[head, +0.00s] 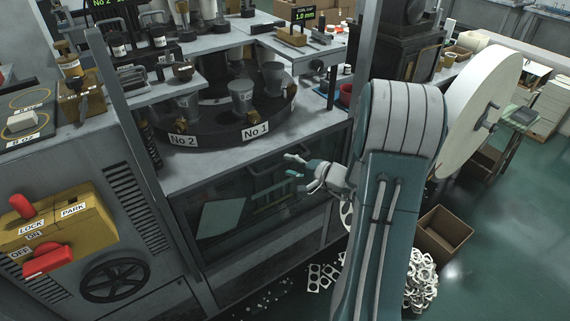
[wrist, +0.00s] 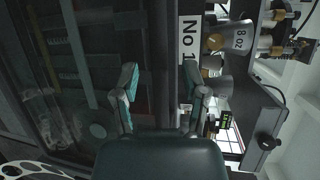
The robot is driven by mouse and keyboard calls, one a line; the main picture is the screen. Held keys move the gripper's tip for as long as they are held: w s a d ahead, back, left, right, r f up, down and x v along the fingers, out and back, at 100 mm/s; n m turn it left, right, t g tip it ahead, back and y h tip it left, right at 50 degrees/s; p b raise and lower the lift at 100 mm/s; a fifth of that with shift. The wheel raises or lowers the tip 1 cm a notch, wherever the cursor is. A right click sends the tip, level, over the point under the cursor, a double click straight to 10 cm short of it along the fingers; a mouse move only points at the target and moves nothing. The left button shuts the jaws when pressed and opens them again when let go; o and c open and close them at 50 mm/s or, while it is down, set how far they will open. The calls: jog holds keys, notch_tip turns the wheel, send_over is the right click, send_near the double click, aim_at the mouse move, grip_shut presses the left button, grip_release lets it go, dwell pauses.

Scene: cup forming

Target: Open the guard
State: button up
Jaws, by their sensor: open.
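The guard (head: 225,222) looks like a dark, see-through panel on the machine's front, below the turntable. It appears lowered, covering the front opening. A thin dark handle bar seems to run along its upper part. My gripper (head: 293,165) is open at the upper right of the panel, with its teal fingertips pointing left. In the wrist view my gripper (wrist: 161,78) has its fingers apart, with a dark edge strip between them. The guard (wrist: 75,60) fills the left of that view. I cannot tell whether the fingers touch the handle.
The turntable (head: 215,135) with cups and No 1 and No 2 labels is above the panel. A yellow lock box (head: 60,235) with red levers is at left. A cardboard box (head: 443,233) and white scrap rings (head: 420,280) lie on the floor at right.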

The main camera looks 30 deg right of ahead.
jog(key=v, duration=1)
jog(key=shift+d, duration=0.15)
jog(key=shift+w+f, duration=0.1)
jog(key=shift+f, duration=0.05)
jog(key=s+a+r+n+g+y, duration=0.1)
jog(key=a+r+n+g, duration=0.15)
jog(key=a, duration=0.35)
jog(key=s+a+r+n+g, duration=0.1)
jog(key=s+a+n+g, duration=0.2)
jog(key=a, duration=0.4)
jog(key=a+r+n+g+y, duration=0.1)
jog(key=a+r+n+g, duration=0.1)
jog(key=a+g, duration=0.3)
jog(key=s+a+r+n+t+h, duration=0.1)
jog(key=s+a+r+n+h, duration=0.5)
jog(key=s, duration=0.5)
jog(key=shift+a+r+t+h, duration=0.35)
jog(key=shift+a+r+h, duration=0.05)
jog(key=shift+h, duration=0.9)
jog(key=shift+n, duration=0.25)
